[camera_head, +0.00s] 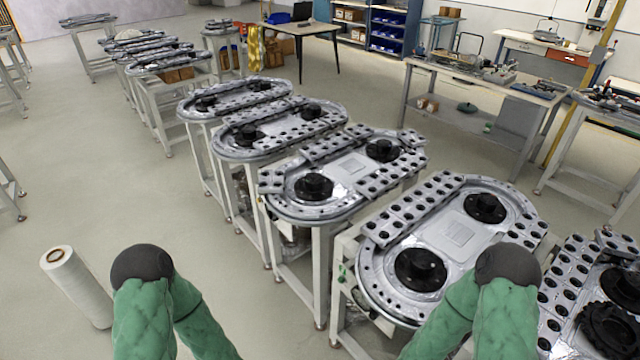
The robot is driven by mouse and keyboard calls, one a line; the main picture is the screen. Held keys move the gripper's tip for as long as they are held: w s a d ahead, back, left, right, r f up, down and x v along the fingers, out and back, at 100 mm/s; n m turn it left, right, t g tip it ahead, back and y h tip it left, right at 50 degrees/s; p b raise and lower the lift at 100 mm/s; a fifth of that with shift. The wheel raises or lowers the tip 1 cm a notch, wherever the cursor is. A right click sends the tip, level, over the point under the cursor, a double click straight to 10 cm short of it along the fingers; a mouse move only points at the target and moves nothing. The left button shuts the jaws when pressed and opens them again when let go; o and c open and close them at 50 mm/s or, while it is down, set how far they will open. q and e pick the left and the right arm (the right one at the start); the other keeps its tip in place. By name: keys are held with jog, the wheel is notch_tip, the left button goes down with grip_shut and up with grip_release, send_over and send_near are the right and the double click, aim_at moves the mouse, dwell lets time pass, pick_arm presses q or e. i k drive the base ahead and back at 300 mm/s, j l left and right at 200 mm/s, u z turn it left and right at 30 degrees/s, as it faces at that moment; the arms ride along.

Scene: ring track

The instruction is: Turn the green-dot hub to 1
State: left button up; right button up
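Several oval ring tracks on stands run in a row from the right foreground to the back left. The nearest full ring track (376,292) has two black hubs, a front hub (420,270) and a back hub (486,207). At the right edge, another track is partly cut off and has a dark toothed hub (606,325). I cannot make out a green dot or a number on any hub. My two green-sleeved arms with dark rounded joints show at the bottom, and the right one covers part of the nearest track. Neither gripper shows.
A further ring track (275,208) stands beyond the nearest one. A white roll (78,287) stands on the floor at the left. Workbenches, including a cluttered one (480,80), stand at the back right. The floor at the left is mostly clear.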

aim_at(313, 181)
jog(key=i+j+z, duration=0.2)
jog(key=z, duration=0.2)
jog(key=i+j+z, duration=0.1)
jog(key=j+z, duration=0.3)
